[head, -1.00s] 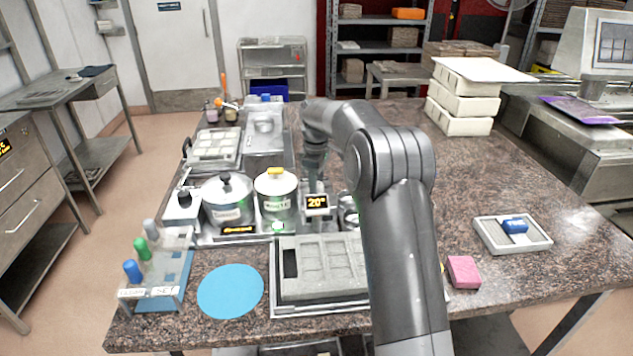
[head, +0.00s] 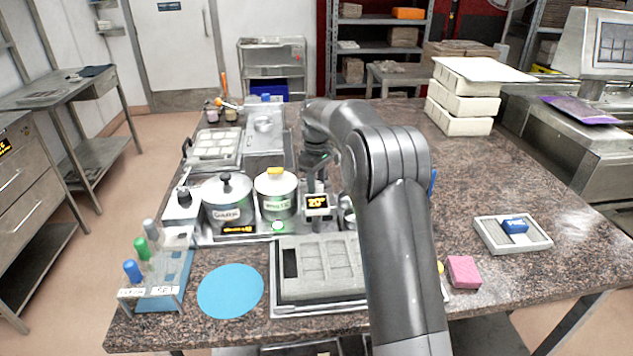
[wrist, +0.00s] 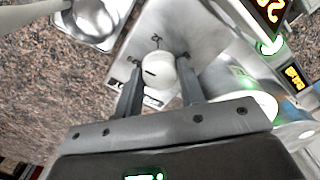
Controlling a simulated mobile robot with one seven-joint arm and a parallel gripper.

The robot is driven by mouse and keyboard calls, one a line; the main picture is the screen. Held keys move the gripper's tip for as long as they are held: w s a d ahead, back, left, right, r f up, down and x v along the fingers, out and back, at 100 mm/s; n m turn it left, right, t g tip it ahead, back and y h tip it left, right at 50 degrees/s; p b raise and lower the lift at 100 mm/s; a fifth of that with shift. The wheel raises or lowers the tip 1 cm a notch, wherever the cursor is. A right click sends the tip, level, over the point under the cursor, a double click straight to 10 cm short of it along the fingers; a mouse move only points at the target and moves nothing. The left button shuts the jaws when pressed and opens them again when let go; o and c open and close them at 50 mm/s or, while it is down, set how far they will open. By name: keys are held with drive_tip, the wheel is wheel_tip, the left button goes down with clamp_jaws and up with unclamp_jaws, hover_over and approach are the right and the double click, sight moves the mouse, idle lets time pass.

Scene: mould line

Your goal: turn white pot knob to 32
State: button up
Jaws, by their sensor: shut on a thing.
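The white pot (head: 275,196), with a yellow lid knob and a "WHITE" label, stands in the metal warmer unit. A small display (head: 317,201) with orange digits is to its right, too blurred to read surely. In the wrist view a pale round control knob (wrist: 159,69) with a dark mark sits on the metal panel. My gripper (wrist: 161,63) is shut on this knob, one finger on each side. In the head view my arm hides the knob. The display also shows partly in the wrist view (wrist: 267,10), its digits cut off.
The dark pot (head: 227,203) stands left of the white pot, with its own display (head: 238,229) in front. A green light (head: 278,226) glows on the unit. A grey mould (head: 318,265) lies in front. A metal bowl (wrist: 97,22) is beside the panel in the wrist view.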

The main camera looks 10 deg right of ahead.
sight(317, 184)
drive_tip(key=m, duration=0.5)
drive_tip(key=shift+m, duration=0.3)
drive_tip(key=m, duration=0.5)
idle(0.4)
drive_tip(key=o, duration=1)
drive_tip(key=shift+r, duration=0.15)
wheel_tip(317, 184, up, 10)
drive_tip(key=shift+r, duration=0.25)
drive_tip(key=shift+r, duration=0.1)
